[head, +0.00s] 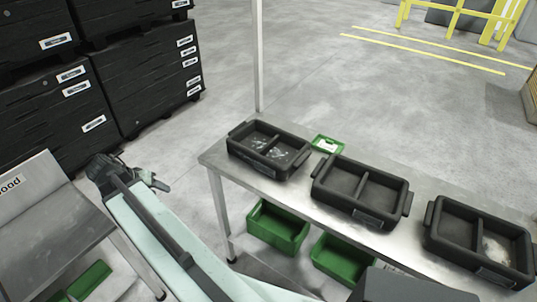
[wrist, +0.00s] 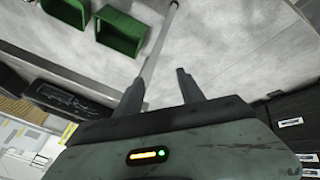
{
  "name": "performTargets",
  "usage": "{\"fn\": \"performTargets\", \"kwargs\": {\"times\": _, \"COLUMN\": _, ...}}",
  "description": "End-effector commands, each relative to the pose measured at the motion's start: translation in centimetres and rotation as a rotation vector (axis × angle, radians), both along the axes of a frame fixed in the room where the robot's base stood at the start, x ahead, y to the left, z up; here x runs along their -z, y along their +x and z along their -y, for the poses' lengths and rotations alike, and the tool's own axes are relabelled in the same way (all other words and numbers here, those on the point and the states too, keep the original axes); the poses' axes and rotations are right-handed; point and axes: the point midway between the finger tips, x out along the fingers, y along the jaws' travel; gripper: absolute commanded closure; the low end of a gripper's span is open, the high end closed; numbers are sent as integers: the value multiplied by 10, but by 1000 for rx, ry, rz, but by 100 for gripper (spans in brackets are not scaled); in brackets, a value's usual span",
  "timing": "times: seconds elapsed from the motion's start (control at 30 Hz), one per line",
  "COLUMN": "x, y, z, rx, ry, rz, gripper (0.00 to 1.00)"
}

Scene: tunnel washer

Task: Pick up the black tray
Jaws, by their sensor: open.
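Three black trays stand in a row on the metal table in the head view, each divided in two: a left one (head: 262,164) with whitish bits inside, a middle one (head: 345,203) that looks empty, and a right one (head: 458,252) with a pale patch in its right part. Which of them the task means cannot be told. My gripper (head: 158,182) is left of the table, apart from all three trays. In the wrist view my gripper (wrist: 160,82) has its two fingers spread with nothing between them.
The metal table (head: 222,159) has a small green tray (head: 327,145) at its back edge and green bins (head: 277,228) below. Stacked black crates (head: 150,80) stand at the left back. Another metal surface (head: 50,225) is at the left. A thin post rises behind the table.

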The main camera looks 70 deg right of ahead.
Motion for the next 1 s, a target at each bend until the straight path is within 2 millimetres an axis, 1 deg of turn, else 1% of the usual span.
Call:
{"fn": "performTargets", "kwargs": {"times": 0.03, "x": 3, "y": -31, "z": 71, "rx": 207, "ry": -123, "rz": 45, "gripper": 54}}
{"fn": "performTargets", "kwargs": {"times": 0.07, "x": -2, "y": -52, "z": 107, "rx": 323, "ry": -203, "rz": 76, "gripper": 54}}
{"fn": "performTargets", "kwargs": {"times": 0.1, "x": -10, "y": -83, "z": 150, "rx": 466, "ry": -311, "rz": 118, "gripper": 54}}
{"fn": "performTargets", "kwargs": {"times": 0.13, "x": -17, "y": -106, "z": 179, "rx": 562, "ry": -389, "rz": 148, "gripper": 54}}
{"fn": "performTargets", "kwargs": {"times": 0.2, "x": -33, "y": -152, "z": 228, "rx": 726, "ry": -542, "rz": 207, "gripper": 54}}
{"fn": "performTargets", "kwargs": {"times": 0.23, "x": -39, "y": -168, "z": 242, "rx": 774, "ry": -593, "rz": 227, "gripper": 54}}
{"fn": "performTargets", "kwargs": {"times": 0.3, "x": -48, "y": -195, "z": 263, "rx": 846, "ry": -672, "rz": 254, "gripper": 54}}
{"fn": "performTargets", "kwargs": {"times": 0.4, "x": -51, "y": -218, "z": 276, "rx": 887, "ry": -703, "rz": 250, "gripper": 54}}
{"fn": "performTargets", "kwargs": {"times": 0.47, "x": -50, "y": -224, "z": 278, "rx": 895, "ry": -702, "rz": 245, "gripper": 54}}
{"fn": "performTargets", "kwargs": {"times": 0.63, "x": -47, "y": -229, "z": 282, "rx": 899, "ry": -701, "rz": 243, "gripper": 54}}
{"fn": "performTargets", "kwargs": {"times": 0.8, "x": -36, "y": -239, "z": 296, "rx": 899, "ry": -700, "rz": 243, "gripper": 54}}
{"fn": "performTargets", "kwargs": {"times": 0.93, "x": -37, "y": -241, "z": 298, "rx": 898, "ry": -699, "rz": 242, "gripper": 54}}
{"fn": "performTargets", "kwargs": {"times": 1.0, "x": -33, "y": -244, "z": 303, "rx": 899, "ry": -699, "rz": 243, "gripper": 54}}
